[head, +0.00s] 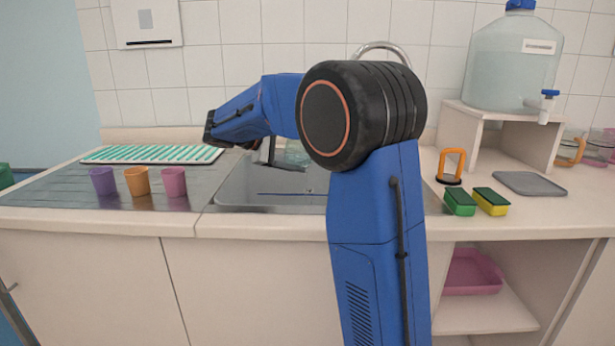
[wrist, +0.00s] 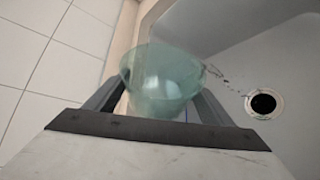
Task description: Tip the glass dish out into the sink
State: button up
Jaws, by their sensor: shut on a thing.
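My gripper (head: 283,158) is shut on the glass dish, with one finger on each side of it in the wrist view (wrist: 155,105). The glass dish (wrist: 160,75) is clear, pale green and bowl-shaped; in the head view it is partly hidden behind my arm and gripper (head: 297,151). It is held above the back part of the sink (head: 240,190). In the wrist view the sink basin (wrist: 215,25) has a round dark drain (wrist: 263,104) to the right of the dish. Small dark specks trail from the dish's rim towards the drain. The dish's contents are unclear.
Purple (head: 103,181), orange (head: 137,181) and pink (head: 173,182) cups stand on the drainboard left of the sink. The tap (head: 385,47) rises behind my arm. Right of the sink are an orange-handled object (head: 451,165), two sponges (head: 475,202) and a grey mat (head: 529,183).

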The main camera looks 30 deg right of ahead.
jog(key=shift+s+a+r+m+t+h+p, duration=0.1)
jog(key=shift+s+r+m+t+h+p, duration=0.15)
jog(key=shift+r+m+t+p, duration=0.15)
jog(key=shift+s+r+m+t+h+p, duration=0.15)
jog(key=shift+r+m+t+h+p, duration=0.15)
jog(key=shift+m, duration=0.2)
dwell(1.3)
jog(key=shift+s+a+r+m, duration=0.15)
jog(key=shift+s+r+m, duration=0.1)
jog(key=shift+s+m, duration=0.2)
jog(key=shift+s+a+r+t+p, duration=0.1)
jog(key=shift+s+t+p, duration=0.2)
jog(key=shift+s, duration=0.1)
jog(key=shift+s+r+m+h, duration=0.2)
jog(key=shift+m+h, duration=0.05)
jog(key=shift+m, duration=0.3)
jog(key=shift+s+a+r+m+t, duration=0.1)
jog(key=shift+s+r+m+t, duration=0.1)
jog(key=shift+m+t, duration=0.1)
